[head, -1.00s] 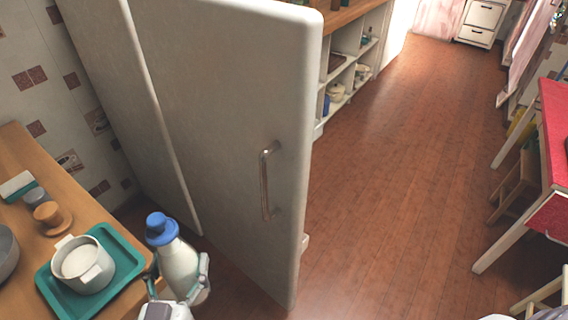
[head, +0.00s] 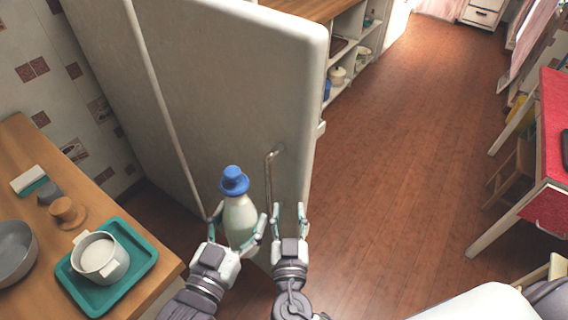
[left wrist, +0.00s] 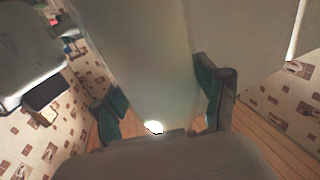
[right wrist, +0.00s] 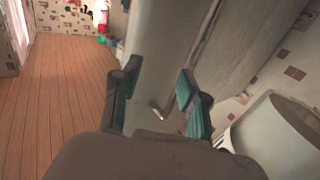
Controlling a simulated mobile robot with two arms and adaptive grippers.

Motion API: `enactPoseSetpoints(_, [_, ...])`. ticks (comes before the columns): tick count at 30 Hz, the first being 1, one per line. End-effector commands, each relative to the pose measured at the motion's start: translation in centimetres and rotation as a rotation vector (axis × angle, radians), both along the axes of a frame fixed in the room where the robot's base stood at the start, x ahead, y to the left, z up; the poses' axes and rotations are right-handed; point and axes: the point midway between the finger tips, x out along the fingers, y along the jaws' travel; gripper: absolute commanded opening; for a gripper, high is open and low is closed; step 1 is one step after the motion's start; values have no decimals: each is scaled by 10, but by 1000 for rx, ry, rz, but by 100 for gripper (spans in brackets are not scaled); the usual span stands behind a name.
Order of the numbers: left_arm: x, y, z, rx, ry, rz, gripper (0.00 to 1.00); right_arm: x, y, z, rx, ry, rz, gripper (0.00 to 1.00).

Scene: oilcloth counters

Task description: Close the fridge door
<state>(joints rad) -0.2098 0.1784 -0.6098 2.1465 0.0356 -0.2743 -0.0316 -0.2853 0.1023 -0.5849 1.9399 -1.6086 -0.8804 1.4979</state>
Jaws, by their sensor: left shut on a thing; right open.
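The white fridge door (head: 235,110) stands open, its outer face toward me and its free edge to the right. Its metal handle (head: 268,170) is near that edge, its lower part behind my grippers. My left gripper (head: 239,228) is shut on a bottle (head: 241,212) with a blue cap, held upright in front of the door. The bottle fills the space between the fingers in the left wrist view (left wrist: 150,60). My right gripper (head: 289,215) is open by the handle's lower end. In the right wrist view its fingers (right wrist: 157,85) are apart; I cannot tell whether they touch the handle.
A wooden counter (head: 30,150) at the left holds a teal tray (head: 139,252) with a white pot (head: 98,257), a grey bowl (head: 14,250) and small items. A red table (head: 550,130) stands at the right. The wooden floor (head: 400,150) between is clear.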

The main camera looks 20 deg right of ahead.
Motion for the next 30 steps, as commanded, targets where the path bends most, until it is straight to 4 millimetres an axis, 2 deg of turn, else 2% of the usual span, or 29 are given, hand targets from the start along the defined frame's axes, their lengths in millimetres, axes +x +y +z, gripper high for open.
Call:
enactPoseSetpoints(5, [1, -1, 10, -6, -7, -4, 3, 10, -3, 8, 4, -18, -3, 43])
enactPoseSetpoints(8, [1, -1, 16, -6, -7, -4, 3, 24, -7, 9, 1, -17, -3, 43])
enactPoseSetpoints(21, [1, -1, 43, -6, -7, -3, 3, 97, -28, 8, 2, -16, -1, 43])
enactPoseSetpoints(30, [1, -1, 47, -6, -7, -3, 3, 115, -34, 6, 6, -15, -1, 43])
